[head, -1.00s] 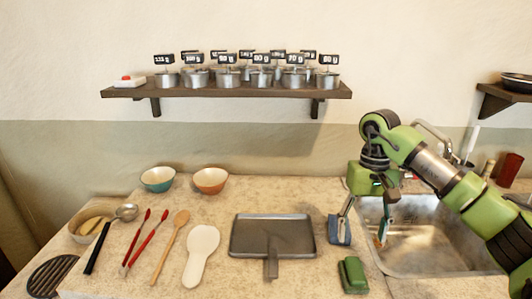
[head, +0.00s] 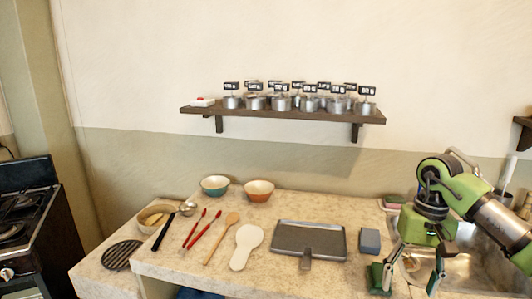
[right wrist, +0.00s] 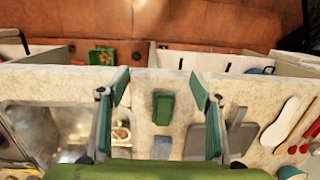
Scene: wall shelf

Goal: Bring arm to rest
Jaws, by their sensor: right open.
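My right gripper (head: 408,280) is open and empty above the counter's front, by the sink, fingers pointing down in the head view. In the right wrist view its two fingers (right wrist: 160,90) are spread wide apart. A green block (right wrist: 163,107) lies on the counter between them in that picture, not gripped. In the head view one finger partly covers the green block (head: 376,274). A blue-grey block (head: 369,240) lies behind it, also seen in the wrist view (right wrist: 162,147). My left gripper is not in view.
A dark tray (head: 308,238), white spoon rest (head: 246,245), utensils and two bowls (head: 215,185) stand left on the counter. The sink (head: 480,272) is at the right. A wall shelf (head: 290,115) holds several labelled pots. A stove (head: 28,220) is far left.

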